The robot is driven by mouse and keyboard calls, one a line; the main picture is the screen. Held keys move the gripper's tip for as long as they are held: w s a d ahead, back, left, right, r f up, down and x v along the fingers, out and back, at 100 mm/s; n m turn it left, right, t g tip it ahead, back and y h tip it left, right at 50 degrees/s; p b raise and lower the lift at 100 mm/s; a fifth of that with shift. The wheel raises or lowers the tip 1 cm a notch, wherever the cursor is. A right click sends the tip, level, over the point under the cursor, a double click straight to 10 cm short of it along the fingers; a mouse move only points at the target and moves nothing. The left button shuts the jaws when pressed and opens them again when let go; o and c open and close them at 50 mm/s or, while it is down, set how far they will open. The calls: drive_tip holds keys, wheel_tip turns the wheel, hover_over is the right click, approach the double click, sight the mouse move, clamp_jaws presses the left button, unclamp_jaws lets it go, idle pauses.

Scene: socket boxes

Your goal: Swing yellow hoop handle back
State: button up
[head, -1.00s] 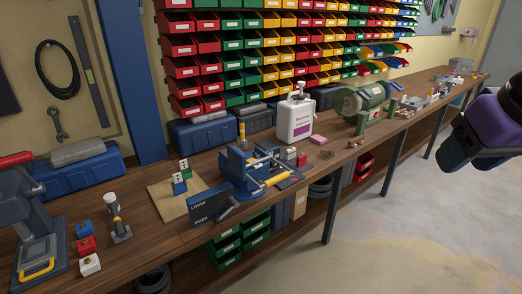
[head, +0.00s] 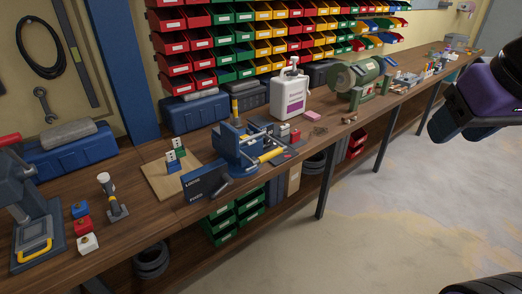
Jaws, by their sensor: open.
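A yellow hoop handle (head: 36,250) lies low on the dark base of a blue-grey press-like stand (head: 42,200) at the far left of the bench. The hoop looks like a flat rounded loop. How it is hinged is too small to tell. My gripper (head: 446,130), dark with a purple body, hangs at the upper right over the floor side. It is open and far from the hoop, touching nothing. Its fingertips are seen only partly.
Small blue, red and white blocks (head: 83,226) and an upright tool (head: 112,197) stand right of the stand. A blue vise (head: 236,148) with a yellow-gripped bar, a white jug (head: 289,95) and a green grinder (head: 357,76) line the bench. The floor (head: 400,200) in front is clear.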

sight(273, 156)
idle(0.3)
drive_tip(key=w+a+f+n+t+y, duration=0.15)
drive_tip(key=w+f+n, duration=0.25)
drive_tip(key=w, duration=0.6)
drive_tip(key=w+a+f+n+t, duration=0.2)
drive_tip(key=w+f+n+t, duration=0.15)
drive_tip(key=w, duration=0.65)
drive_tip(key=w+a+f+n+t, duration=0.1)
drive_tip(key=w+f+n, duration=0.3)
drive_tip(key=w, duration=0.6)
drive_tip(key=w+a+f+n+t+y, duration=0.2)
drive_tip(key=a+f+n+y, duration=0.35)
drive_tip(key=f, duration=0.55)
drive_tip(key=w+a+f+n+t+y, duration=0.1)
drive_tip(key=a+f+n+y, duration=0.2)
drive_tip(key=a+f+n, duration=0.6)
drive_tip(key=shift+m, duration=0.6)
drive_tip(key=w+a, duration=0.1)
drive_tip(key=w, duration=0.2)
drive_tip(key=w+f, duration=0.1)
drive_tip(key=w, duration=0.2)
drive_tip(key=w+a+f, duration=0.1)
drive_tip(key=w, duration=0.2)
drive_tip(key=shift+w+a+f, duration=0.1)
drive_tip(key=shift+a+f, duration=0.1)
drive_tip(key=shift+a, duration=0.1)
drive_tip(key=shift+c, duration=0.3)
clamp_jaws()
